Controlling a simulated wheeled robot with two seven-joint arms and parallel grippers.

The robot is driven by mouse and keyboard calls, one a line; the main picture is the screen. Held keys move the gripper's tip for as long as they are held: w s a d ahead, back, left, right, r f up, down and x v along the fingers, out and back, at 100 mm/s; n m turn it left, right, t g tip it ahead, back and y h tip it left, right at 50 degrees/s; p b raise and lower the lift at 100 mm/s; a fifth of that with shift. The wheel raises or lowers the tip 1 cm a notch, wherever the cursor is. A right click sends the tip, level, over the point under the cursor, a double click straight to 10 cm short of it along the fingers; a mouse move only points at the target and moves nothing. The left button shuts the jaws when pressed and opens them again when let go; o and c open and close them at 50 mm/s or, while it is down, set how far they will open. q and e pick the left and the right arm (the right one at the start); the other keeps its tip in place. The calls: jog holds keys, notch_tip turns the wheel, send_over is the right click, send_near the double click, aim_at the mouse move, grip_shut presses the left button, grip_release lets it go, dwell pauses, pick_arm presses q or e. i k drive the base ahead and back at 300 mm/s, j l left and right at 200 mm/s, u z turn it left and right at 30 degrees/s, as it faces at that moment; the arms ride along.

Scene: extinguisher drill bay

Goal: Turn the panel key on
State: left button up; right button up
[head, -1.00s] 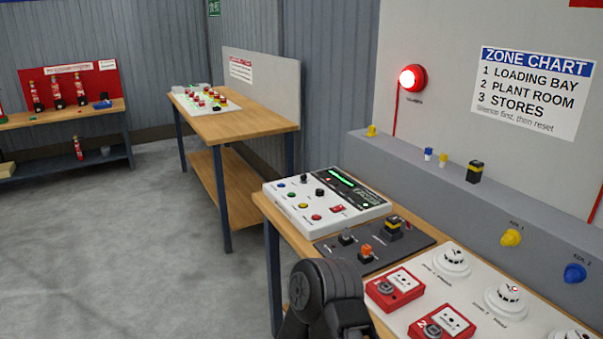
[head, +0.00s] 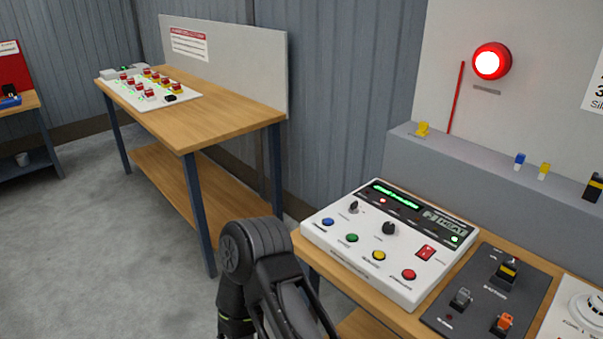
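The white control panel (head: 391,243) sits on the wooden bench at the right. It has a small knob or key (head: 353,207) at its upper left and a larger black knob (head: 389,228) near the middle; the labels are too small to read, so I cannot tell for certain which is the key. Blue, green, yellow and red buttons line its front, and a red switch (head: 425,253) sits at the right. A green display is lit. One of my black arm links stands at the bottom centre, left of the panel. Neither gripper's fingers are visible.
A dark plate (head: 484,296) with switches lies right of the panel. A grey ledge (head: 480,163) behind holds small yellow and blue items. A red beacon (head: 491,61) glows on the wall. Another wooden table (head: 210,125) stands at the left, with open floor before it.

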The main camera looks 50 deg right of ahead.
aim_at(353, 205)
jog(key=i, duration=2.2)
jog(key=i+z, duration=0.25)
jog(key=k+z, duration=0.1)
jog(key=z, duration=4.05)
